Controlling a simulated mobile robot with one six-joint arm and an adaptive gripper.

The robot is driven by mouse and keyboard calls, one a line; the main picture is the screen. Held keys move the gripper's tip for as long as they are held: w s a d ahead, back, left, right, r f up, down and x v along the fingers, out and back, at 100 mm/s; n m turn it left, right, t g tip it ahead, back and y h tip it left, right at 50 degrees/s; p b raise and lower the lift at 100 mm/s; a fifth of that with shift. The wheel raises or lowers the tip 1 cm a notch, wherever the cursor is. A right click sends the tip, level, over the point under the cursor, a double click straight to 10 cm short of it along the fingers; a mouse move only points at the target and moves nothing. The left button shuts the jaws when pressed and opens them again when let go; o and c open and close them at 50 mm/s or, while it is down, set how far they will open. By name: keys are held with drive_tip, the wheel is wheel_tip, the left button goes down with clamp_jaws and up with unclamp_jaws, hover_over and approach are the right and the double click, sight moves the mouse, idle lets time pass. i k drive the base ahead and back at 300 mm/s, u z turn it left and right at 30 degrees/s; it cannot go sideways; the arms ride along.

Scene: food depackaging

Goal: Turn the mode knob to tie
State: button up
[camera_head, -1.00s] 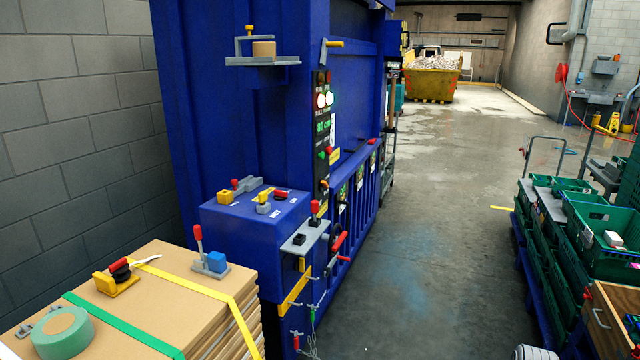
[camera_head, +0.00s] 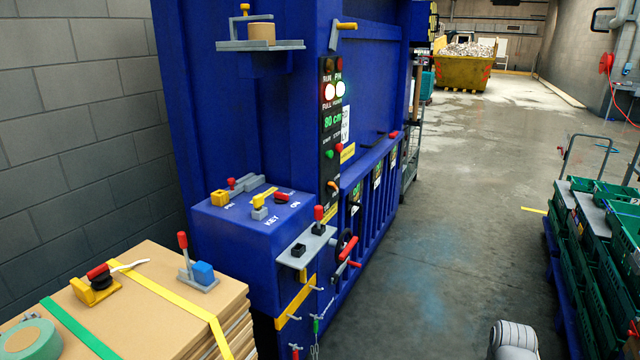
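The blue baler (camera_head: 272,140) stands left of centre with a black control panel (camera_head: 329,165) on its front post. The panel carries lit lamps, a green "80 cm" display, a green button and a red button. Below these is a small orange knob (camera_head: 332,187), possibly the mode knob; its setting and labels are too small to read. A grey rounded part of my arm (camera_head: 514,338) shows at the bottom right, well apart from the panel. My gripper is not in view.
A blue box (camera_head: 238,238) with yellow and red levers juts out before the panel. A stack of cardboard (camera_head: 165,301) with tools on top stands at the lower left. Green crates (camera_head: 590,270) line the right. The concrete floor (camera_head: 455,225) between is clear.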

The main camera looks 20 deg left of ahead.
sight(329, 185)
drive_tip(key=u, duration=0.25)
drive_tip(key=i, duration=0.8)
drive_tip(key=u, duration=0.55)
drive_tip(key=i, duration=0.55)
drive_tip(key=u, duration=0.25)
